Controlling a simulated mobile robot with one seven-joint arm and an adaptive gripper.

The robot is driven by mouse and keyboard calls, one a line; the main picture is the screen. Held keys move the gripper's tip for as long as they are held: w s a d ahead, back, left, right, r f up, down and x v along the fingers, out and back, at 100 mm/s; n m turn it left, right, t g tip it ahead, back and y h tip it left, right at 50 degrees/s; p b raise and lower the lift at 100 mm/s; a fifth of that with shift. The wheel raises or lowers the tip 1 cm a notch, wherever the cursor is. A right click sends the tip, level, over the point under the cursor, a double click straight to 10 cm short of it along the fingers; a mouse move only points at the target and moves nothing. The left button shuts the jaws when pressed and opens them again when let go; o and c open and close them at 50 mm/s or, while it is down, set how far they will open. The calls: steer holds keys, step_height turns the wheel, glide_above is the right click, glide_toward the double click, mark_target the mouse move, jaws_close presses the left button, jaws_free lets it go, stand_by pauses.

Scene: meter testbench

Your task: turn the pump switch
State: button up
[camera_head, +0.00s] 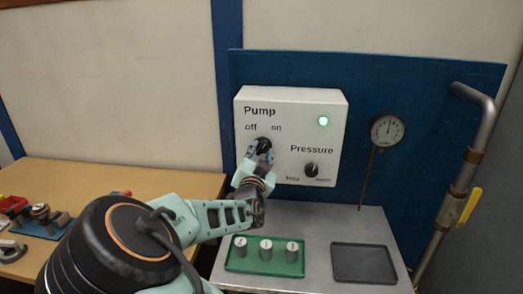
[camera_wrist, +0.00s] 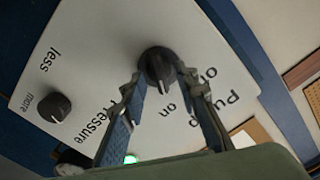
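The pump switch is a round black knob (camera_head: 263,145) on the white control box (camera_head: 327,109), below the words "off" and "on". It also shows in the wrist view as a black knob (camera_wrist: 157,65), its pointer directed roughly toward "on". My gripper (camera_head: 259,157) is at the knob and partly covers it in the head view. In the wrist view my gripper's fingers (camera_wrist: 160,76) lie on either side of the knob, their tips appearing to touch it. A green lamp (camera_head: 323,121) on the box is lit; it also shows in the wrist view (camera_wrist: 130,159).
The pressure knob (camera_head: 311,169) is at the box's lower right. A gauge (camera_head: 387,130) and a pipe with a yellow handle (camera_head: 469,205) stand to the right. A green tray (camera_head: 237,266) with three metal weights and a dark tray (camera_head: 363,263) lie on the bench below.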

steer(key=shift+w, duration=0.4)
steer(key=shift+c, duration=0.2)
jaws_close()
steer(key=shift+n, duration=0.4)
steer(key=n+b, duration=0.1)
steer(key=n, duration=0.3)
steer(key=shift+n, duration=0.4)
steer(key=n, duration=0.6)
steer(key=shift+a, duration=0.1)
steer(key=shift+n, duration=0.3)
